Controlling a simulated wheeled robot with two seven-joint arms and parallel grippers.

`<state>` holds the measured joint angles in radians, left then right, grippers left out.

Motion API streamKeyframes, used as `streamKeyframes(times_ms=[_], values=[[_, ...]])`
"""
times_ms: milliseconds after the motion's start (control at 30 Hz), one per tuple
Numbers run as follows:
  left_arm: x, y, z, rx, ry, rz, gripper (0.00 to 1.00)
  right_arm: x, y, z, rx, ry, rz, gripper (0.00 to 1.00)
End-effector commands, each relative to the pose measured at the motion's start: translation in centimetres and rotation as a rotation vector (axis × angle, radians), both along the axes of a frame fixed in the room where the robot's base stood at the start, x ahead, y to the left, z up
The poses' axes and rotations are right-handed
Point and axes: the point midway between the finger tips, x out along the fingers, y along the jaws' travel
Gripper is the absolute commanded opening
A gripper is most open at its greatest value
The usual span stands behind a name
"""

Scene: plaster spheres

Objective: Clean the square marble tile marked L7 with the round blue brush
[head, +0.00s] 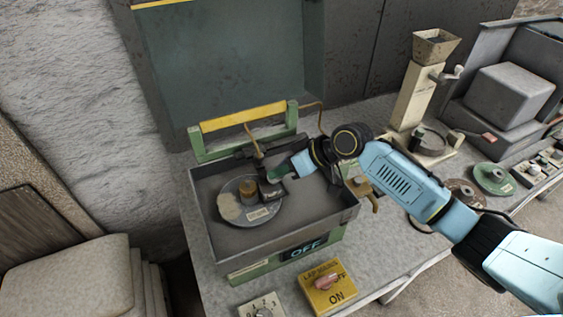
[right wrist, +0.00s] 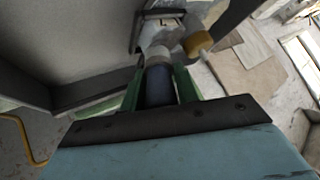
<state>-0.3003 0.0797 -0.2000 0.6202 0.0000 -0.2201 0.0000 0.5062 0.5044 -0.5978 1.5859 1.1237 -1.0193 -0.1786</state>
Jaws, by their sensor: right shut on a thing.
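My right gripper (head: 280,173) reaches into the grey tray of the green machine from the right. In the right wrist view its green fingers (right wrist: 160,86) are shut on a dark blue round piece (right wrist: 158,88), which looks like the blue brush's handle. Its pale lower end is above or against a small dark block (head: 271,190) on a round grey plate (head: 265,213); contact cannot be told. A label shows on the plate, too small to read. My left gripper is not in view.
A brown cylinder (head: 247,187) stands on the plate, close by the held piece. The tray's walls (head: 300,235) surround the plate, and a yellow-topped green bar (head: 243,117) rises behind. A yellow switch box (head: 328,288) sits in front. Discs and a hopper (head: 436,45) stand right.

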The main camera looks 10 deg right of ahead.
Motion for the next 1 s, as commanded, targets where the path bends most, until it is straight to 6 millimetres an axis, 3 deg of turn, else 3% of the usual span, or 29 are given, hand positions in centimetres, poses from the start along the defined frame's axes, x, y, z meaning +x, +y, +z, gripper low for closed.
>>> streamKeyframes(times_ms=[333,867,1000], values=[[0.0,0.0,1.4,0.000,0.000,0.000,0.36,-1.3,-0.1,0.1,0.000,0.001,0.001,0.08],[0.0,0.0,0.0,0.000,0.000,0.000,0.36,1.0,0.2,-0.2,0.000,-0.001,0.001,0.08],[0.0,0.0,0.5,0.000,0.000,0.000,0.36,0.8,0.1,0.0,-0.001,0.002,0.002,0.08]])
